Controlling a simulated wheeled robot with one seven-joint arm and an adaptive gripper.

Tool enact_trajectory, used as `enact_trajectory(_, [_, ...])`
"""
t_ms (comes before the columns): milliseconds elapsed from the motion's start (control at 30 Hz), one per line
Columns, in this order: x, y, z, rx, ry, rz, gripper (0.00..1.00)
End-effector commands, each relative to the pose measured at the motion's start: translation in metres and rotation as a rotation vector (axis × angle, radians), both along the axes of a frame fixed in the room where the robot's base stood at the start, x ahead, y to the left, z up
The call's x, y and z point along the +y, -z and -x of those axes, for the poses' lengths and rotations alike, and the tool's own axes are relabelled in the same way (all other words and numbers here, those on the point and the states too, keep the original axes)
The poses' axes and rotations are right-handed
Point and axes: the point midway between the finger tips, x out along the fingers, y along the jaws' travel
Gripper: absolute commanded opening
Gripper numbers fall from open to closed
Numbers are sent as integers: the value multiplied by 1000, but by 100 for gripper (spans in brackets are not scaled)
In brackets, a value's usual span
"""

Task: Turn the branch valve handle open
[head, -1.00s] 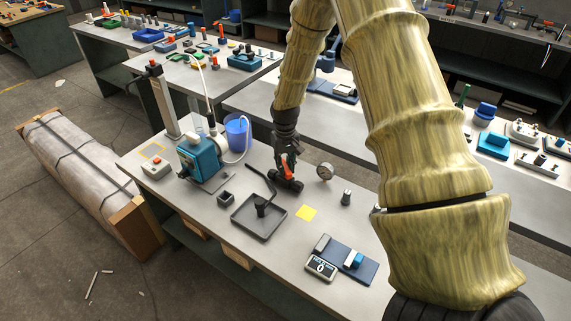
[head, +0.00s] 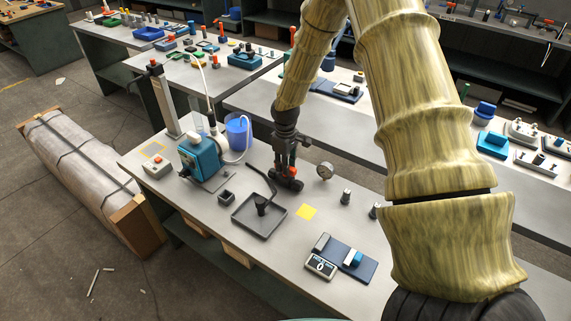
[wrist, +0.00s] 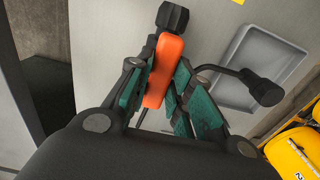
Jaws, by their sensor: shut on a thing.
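The branch valve has a black body (head: 282,183) lying on the grey bench behind the dark tray, and an orange handle (head: 292,171). My gripper (head: 287,163) points down over the valve, its fingers around the handle. In the wrist view the orange handle (wrist: 164,72) sits between the green pads of my gripper (wrist: 158,90), shut on it. A black end of the valve (wrist: 172,18) shows beyond the handle's far end. The fingers and palm hide the handle's lower part, and the exact handle angle is hard to tell.
A dark tray (head: 244,228) with a bent black spout (head: 262,205) lies close in front of the valve. A pressure gauge (head: 325,171) stands to its right. A teal pump (head: 200,155) and blue beaker (head: 238,128) are to its left.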

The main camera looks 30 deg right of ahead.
Motion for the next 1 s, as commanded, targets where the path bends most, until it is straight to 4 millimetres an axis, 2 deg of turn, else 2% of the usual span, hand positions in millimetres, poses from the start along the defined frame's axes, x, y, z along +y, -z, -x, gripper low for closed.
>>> enact_trajectory(433, [-2,-1,-1,-1,-11,3,0])
enact_trajectory(467, [-2,-1,-1,-1,-11,3,23])
enact_trajectory(567, [-1,-1,-1,-1,-11,2,41])
enact_trajectory(867, [0,0,-1,0,-11,1,43])
enact_trajectory(1000, [0,-6,-1,-1,-11,1,43])
